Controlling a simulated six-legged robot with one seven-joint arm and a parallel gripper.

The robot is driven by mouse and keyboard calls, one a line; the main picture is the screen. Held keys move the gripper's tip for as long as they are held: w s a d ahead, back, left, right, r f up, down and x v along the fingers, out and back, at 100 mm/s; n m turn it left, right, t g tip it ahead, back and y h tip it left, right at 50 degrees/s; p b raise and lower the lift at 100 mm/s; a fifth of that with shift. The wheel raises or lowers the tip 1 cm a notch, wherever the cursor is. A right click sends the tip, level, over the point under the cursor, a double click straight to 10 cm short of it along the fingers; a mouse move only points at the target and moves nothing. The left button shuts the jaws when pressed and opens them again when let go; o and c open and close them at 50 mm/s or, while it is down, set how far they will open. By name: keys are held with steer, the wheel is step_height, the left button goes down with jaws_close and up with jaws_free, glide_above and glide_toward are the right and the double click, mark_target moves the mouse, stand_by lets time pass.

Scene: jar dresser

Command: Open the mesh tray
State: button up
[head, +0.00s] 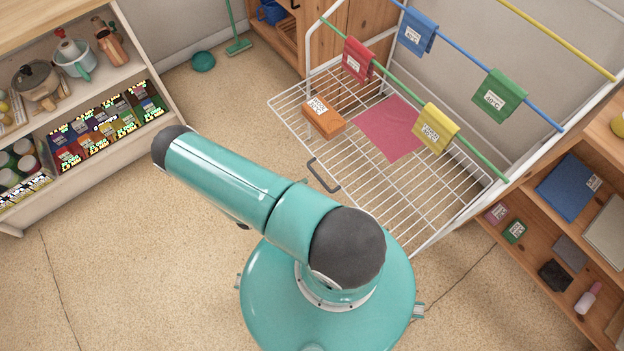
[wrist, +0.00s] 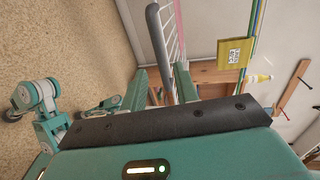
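The mesh tray (head: 385,190) is a white wire grid low in the white rack, with a dark grey handle (head: 322,176) on its near edge. An orange folded cloth (head: 324,121) and a flat pink cloth (head: 388,128) lie on it. In the wrist view the grey handle (wrist: 158,42) runs down into the space between the teal fingers of my gripper (wrist: 161,82). The fingers stand apart, with gaps visible beside the bar. I cannot tell whether either finger touches it. In the head view my gripper is hidden beneath my own arm.
Coloured bars above the tray hold folded cloths, including a yellow one (head: 436,128). A wooden shelf (head: 560,240) stands at the right, and a white shelf (head: 90,140) with pots and jars at the left. The floor between it and the tray is largely clear.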

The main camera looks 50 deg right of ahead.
steer(key=v, duration=0.5)
steer(key=shift+a+r, duration=0.1)
steer(key=shift+a, duration=0.25)
steer(key=w+a+r+m+g+y, duration=0.1)
steer(key=w+a+r+m+y, duration=0.15)
steer(key=r+m, duration=0.55)
steer(key=w+a+r+m+y, duration=0.15)
steer(key=w+r+m, duration=0.25)
steer(key=r, duration=0.8)
steer(key=w+a+r+m+g+y, duration=0.1)
steer(key=w+r+m+y, duration=0.3)
steer(key=r, duration=0.5)
steer(key=s+a+r+m+t+y, duration=0.2)
steer(key=r+m, duration=0.4)
steer(key=r, duration=0.3)
steer(key=s+a+r+m+t+y, duration=0.2)
steer(key=s+r+m, duration=0.4)
steer(key=r, duration=0.4)
steer(key=s+a+r+m+t+y, duration=0.2)
steer(key=s+r+m+t, duration=0.3)
steer(key=r, duration=0.4)
steer(key=shift+s+r+m+t+y, duration=0.2)
steer(key=shift+m+t+y, duration=0.3)
steer(key=shift+m+y, duration=0.15)
